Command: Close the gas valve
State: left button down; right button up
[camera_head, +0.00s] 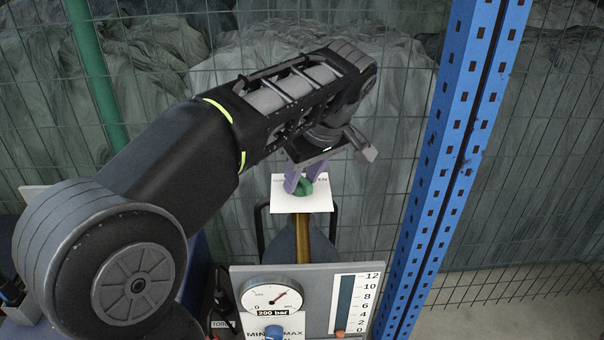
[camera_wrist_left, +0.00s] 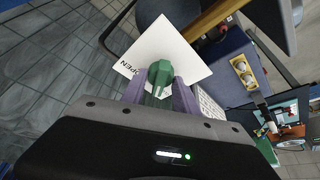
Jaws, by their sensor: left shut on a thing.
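The gas valve has a green knob (camera_head: 304,186) on a white square plate (camera_head: 303,204) with the word OPEN printed on it. In the left wrist view the green knob (camera_wrist_left: 160,75) sits in front of the white plate (camera_wrist_left: 167,47), with the word OPEN near its left corner. My left gripper (camera_head: 306,178) reaches down from above with its purple fingers on both sides of the knob. In the left wrist view the fingers of my left gripper (camera_wrist_left: 159,95) are shut on the knob and partly hide it. My right gripper is out of view.
A grey panel (camera_head: 308,285) below the valve carries a round pressure gauge (camera_head: 272,297), a blue knob (camera_head: 274,332) and a scale (camera_head: 345,305). A blue perforated post (camera_head: 447,165) stands at the right. Wire mesh fencing spans the back, with a green post (camera_head: 97,75) at the left.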

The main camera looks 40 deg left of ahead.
pick_arm(q)
jog(key=shift+n+g, duration=0.4)
jog(key=shift+n, duration=0.6)
jog(key=shift+w+n, duration=0.1)
jog(key=shift+n, duration=0.2)
jog(key=c, duration=0.9)
grip_release()
jog(key=shift+c, duration=0.2)
